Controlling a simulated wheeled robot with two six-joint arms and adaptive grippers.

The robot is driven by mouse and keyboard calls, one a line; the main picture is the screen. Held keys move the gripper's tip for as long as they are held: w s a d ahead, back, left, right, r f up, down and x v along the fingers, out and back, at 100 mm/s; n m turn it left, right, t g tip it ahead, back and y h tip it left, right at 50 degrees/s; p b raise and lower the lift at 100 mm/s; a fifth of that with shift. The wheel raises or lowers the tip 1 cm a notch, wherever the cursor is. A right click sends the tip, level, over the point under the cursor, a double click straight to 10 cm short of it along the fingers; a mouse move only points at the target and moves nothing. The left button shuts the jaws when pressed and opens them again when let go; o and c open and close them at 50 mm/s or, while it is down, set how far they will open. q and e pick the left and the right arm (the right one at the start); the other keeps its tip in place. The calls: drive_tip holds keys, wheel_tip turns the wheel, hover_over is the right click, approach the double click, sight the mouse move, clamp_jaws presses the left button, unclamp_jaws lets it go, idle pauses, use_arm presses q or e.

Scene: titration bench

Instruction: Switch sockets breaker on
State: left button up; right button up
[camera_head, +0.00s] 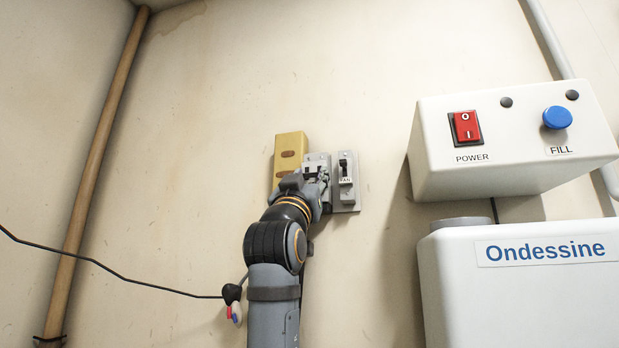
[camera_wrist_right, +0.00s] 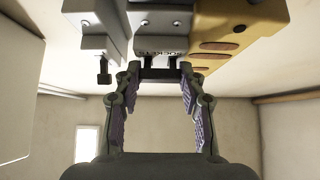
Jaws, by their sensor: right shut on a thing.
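The sockets breaker (camera_head: 316,160) is a light grey block on the wall, partly hidden by my right gripper (camera_head: 318,178) in the head view. In the right wrist view the breaker (camera_wrist_right: 160,20) carries the label "SOCKETS", and its dark, two-legged lever (camera_wrist_right: 160,72) sits between my right fingertips (camera_wrist_right: 160,76). The fingers are shut on this lever, with a gap between the finger pads behind it. Whether the lever is up or down is hard to tell. My left gripper is in neither view.
The fan breaker (camera_head: 345,180), with a black lever, is close on the right. A yellow block (camera_head: 291,152) adjoins on the left. A white control box (camera_head: 515,140) with a red power switch (camera_head: 465,128) and blue fill button (camera_head: 557,118) is farther right, above a white "Ondessine" unit (camera_head: 520,300).

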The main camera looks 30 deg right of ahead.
sight(313, 167)
drive_tip(key=shift+s+a+r+g+y+p, duration=0.1)
drive_tip(key=shift+a+r+g+y+p, duration=0.05)
drive_tip(key=shift+r+g+y+p, duration=0.35)
drive_tip(key=shift+s+r+g+y+p, duration=0.1)
drive_tip(key=shift+r+g+y+p, duration=0.3)
drive_tip(key=shift+g+y, duration=0.15)
drive_tip(key=shift+r+g+y, duration=0.4)
drive_tip(key=shift+g+y, duration=0.3)
drive_tip(key=shift+y, duration=0.2)
drive_tip(key=shift+r+g+y, duration=0.35)
drive_tip(key=shift+g+y, duration=0.3)
drive_tip(key=shift+y, duration=0.2)
drive_tip(key=shift+r, duration=0.1)
drive_tip(key=o, duration=1.2)
drive_tip(key=shift+c, duration=0.2)
